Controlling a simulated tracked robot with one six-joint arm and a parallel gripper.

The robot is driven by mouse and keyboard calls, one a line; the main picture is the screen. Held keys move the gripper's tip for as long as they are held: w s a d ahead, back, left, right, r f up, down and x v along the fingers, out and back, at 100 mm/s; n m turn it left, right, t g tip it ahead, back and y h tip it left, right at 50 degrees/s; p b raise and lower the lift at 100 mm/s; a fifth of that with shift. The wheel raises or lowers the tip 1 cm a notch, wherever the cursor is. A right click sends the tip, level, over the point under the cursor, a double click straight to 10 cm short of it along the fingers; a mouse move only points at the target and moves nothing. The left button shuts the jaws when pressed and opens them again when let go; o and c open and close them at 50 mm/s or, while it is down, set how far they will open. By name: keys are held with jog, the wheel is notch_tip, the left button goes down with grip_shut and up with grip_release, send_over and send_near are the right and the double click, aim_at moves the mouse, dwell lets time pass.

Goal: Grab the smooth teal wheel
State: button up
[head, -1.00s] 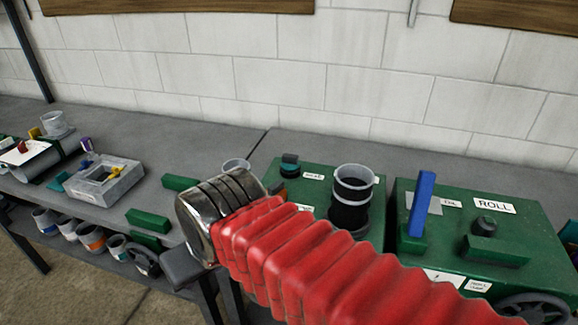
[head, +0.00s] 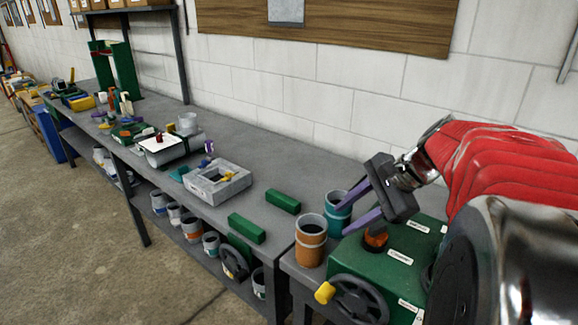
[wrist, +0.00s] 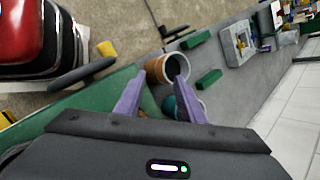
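I cannot make out a smooth teal wheel for certain. A teal ringed cylinder (head: 338,213) stands on the bench behind an orange-brown ringed cylinder (head: 310,240). In the wrist view the teal cylinder (wrist: 170,106) shows partly between and behind the purple fingers. A small teal piece (head: 180,174) lies farther left, beside a grey block. My gripper (head: 342,220) has two purple fingers, spread apart, with nothing held between them. It points left, above the green machine's left end and close to the teal cylinder. In the wrist view the fingertips (wrist: 160,80) overlap the orange-brown cylinder (wrist: 157,68).
The green machine (head: 360,266) carries an orange and black knob (head: 375,240) below my gripper and a dark handwheel (head: 359,299) with a yellow handle. Green blocks (head: 247,228) and a grey square block (head: 217,182) lie on the bench. Cans stand on the lower shelf.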

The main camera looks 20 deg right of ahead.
jog(key=s+d+m+t, duration=0.1)
jog(key=d+m+t, duration=0.1)
jog(key=d+m, duration=0.2)
jog(key=s+d+f+m+t+y, duration=0.1)
jog(key=d+m, duration=0.3)
jog(key=d, duration=0.7)
jog(key=s+d+m+t, duration=0.3)
jog(key=d+m, duration=0.1)
jog(key=d, duration=0.4)
jog(key=shift+d+f+t+y, duration=0.2)
jog(key=shift+t+y, duration=0.1)
jog(key=shift+a, duration=0.1)
jog(key=shift+x, duration=4.3)
jog(key=shift+f, duration=0.1)
jog(key=shift+x, duration=2.6)
